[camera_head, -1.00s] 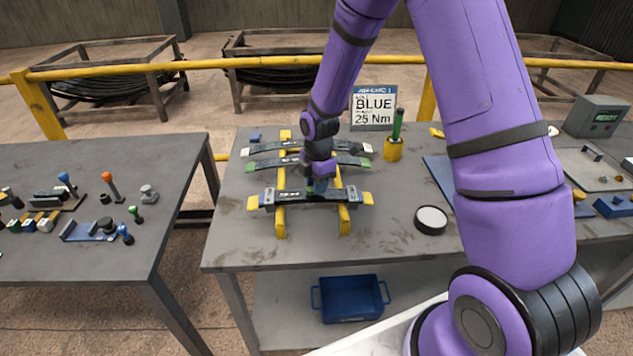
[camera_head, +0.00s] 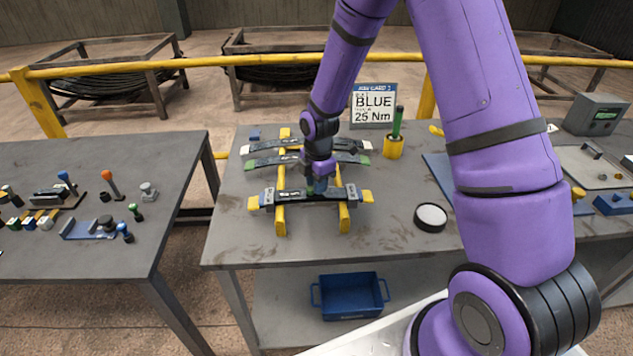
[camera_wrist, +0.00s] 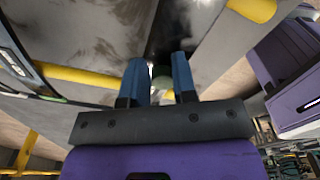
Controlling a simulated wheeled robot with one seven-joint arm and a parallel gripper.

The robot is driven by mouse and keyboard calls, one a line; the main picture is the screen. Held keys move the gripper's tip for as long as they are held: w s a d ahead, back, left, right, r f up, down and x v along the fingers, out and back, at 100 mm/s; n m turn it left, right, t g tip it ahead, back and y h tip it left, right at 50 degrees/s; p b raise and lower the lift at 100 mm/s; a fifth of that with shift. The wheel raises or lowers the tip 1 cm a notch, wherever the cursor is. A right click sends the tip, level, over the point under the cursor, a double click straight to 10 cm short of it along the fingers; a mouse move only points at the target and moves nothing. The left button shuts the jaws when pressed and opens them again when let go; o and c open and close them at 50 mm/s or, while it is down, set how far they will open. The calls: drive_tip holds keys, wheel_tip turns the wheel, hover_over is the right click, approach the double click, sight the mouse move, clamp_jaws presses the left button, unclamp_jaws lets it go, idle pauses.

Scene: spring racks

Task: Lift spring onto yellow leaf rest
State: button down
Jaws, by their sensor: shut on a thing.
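My gripper (camera_head: 317,190) is over the middle of the front dark leaf spring (camera_head: 290,195), which has yellow ends. Whether this piece is fixed to the spring cannot be told. The front spring lies across, or just above, the two rails of the yellow rest (camera_head: 281,217); any gap is too small to see. Behind it are a green-ended spring (camera_head: 270,160) and a white-ended spring (camera_head: 275,149), partly hidden by my arm.
A black round with a white top (camera_head: 431,216) and a yellow holder with a green handle (camera_head: 395,146) stand to the right. A "BLUE 25 Nm" card (camera_head: 373,104) stands behind. A blue bin (camera_head: 350,297) is on the lower shelf. The left table (camera_head: 130,165) holds several small tools.

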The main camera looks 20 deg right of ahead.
drive_tip(key=shift+c, duration=1.8)
unclamp_jaws()
drive_tip(key=shift+f, duration=0.1)
drive_tip(key=shift+r, duration=3.55)
